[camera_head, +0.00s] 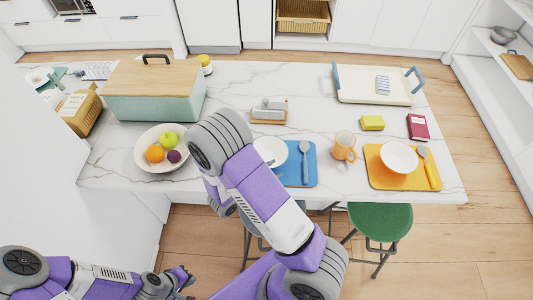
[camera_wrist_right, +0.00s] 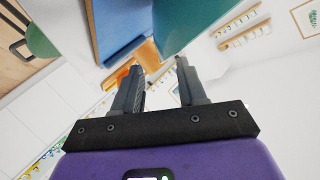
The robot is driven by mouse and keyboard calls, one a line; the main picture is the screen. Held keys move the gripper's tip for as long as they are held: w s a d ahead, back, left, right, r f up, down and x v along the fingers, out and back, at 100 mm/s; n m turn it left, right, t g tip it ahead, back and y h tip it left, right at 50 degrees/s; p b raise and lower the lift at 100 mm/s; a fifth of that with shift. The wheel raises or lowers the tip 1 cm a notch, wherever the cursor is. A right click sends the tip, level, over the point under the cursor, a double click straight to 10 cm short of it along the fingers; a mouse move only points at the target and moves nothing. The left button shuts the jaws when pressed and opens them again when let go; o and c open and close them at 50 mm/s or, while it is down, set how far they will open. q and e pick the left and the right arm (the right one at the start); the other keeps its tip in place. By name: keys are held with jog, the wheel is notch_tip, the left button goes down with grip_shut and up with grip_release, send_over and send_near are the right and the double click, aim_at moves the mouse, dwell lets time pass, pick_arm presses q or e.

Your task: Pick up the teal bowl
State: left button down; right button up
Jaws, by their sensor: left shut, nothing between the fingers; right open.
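A bowl (camera_head: 270,151) with a pale inside sits on the left part of a blue placemat (camera_head: 308,176) in the head view, partly hidden by my right arm. In the right wrist view a large teal surface (camera_wrist_right: 190,22), which looks like the bowl's outside, is close beyond the fingertips, beside the blue mat (camera_wrist_right: 115,30). My right gripper (camera_wrist_right: 157,72) is open with nothing between its fingers; whether it touches the bowl I cannot tell. In the head view the arm hides it. My left gripper (camera_head: 184,277) is shut and empty, low at the left, away from the counter.
A spoon (camera_head: 304,160) lies on the blue mat. An orange mug (camera_head: 344,146) and a white bowl (camera_head: 398,157) on an orange mat (camera_head: 377,178) stand to the right. A fruit bowl (camera_head: 149,160) and a bread box (camera_head: 155,102) are left. A green stool (camera_head: 380,220) stands in front.

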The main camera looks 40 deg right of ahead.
aim_at(283, 161)
jog(key=d, duration=0.1)
jog(key=w+d+f, duration=0.1)
jog(key=d, duration=0.1)
jog(key=shift+w+d+f, duration=0.2)
jog(key=shift+w+f, duration=0.05)
jog(key=shift+d+f, duration=0.15)
jog(key=shift+d, duration=0.3)
grip_shut()
jog(key=shift+w, duration=0.1)
